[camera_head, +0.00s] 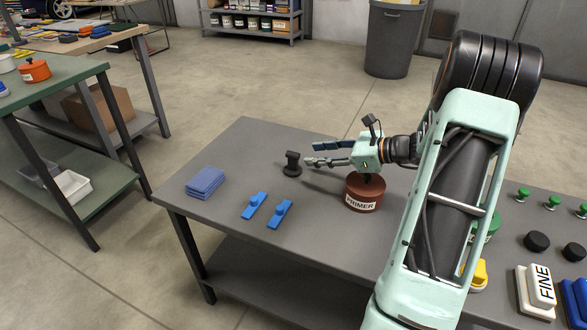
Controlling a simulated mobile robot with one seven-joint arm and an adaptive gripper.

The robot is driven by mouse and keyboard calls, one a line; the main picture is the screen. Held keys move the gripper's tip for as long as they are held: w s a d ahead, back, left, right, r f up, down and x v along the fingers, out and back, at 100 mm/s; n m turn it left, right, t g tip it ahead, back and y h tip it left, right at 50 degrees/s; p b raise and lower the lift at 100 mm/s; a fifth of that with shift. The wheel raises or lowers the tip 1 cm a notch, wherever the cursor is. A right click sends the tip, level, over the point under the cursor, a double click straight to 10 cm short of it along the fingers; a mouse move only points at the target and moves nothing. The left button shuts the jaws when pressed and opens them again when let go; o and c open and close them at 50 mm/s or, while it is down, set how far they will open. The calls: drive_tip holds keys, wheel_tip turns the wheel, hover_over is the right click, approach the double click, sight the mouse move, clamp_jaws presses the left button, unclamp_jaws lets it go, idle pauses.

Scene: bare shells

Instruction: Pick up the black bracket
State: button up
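A small black upright piece with a wider foot, which looks like the black bracket (292,164), stands on the grey table (225,160) near its back edge. My gripper (309,153) comes in from the right, low over the table. Its two fingers are apart and point left at the bracket, with their tips just to the right of it. Nothing shows between the fingers. From this angle I cannot tell whether a fingertip touches the bracket.
A red-brown PRIMER tin (362,194) stands below my gripper's wrist. Two blue clips (254,206) (279,214) and folded blue cloths (205,182) lie toward the left front. A green table (60,75) stands at left.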

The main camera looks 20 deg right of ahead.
sight(299, 154)
drive_tip(key=b+x, duration=0.2)
drive_tip(key=x, duration=0.7)
drive_tip(key=shift+b, duration=0.3)
drive_tip(key=shift+r, duration=0.1)
clamp_jaws()
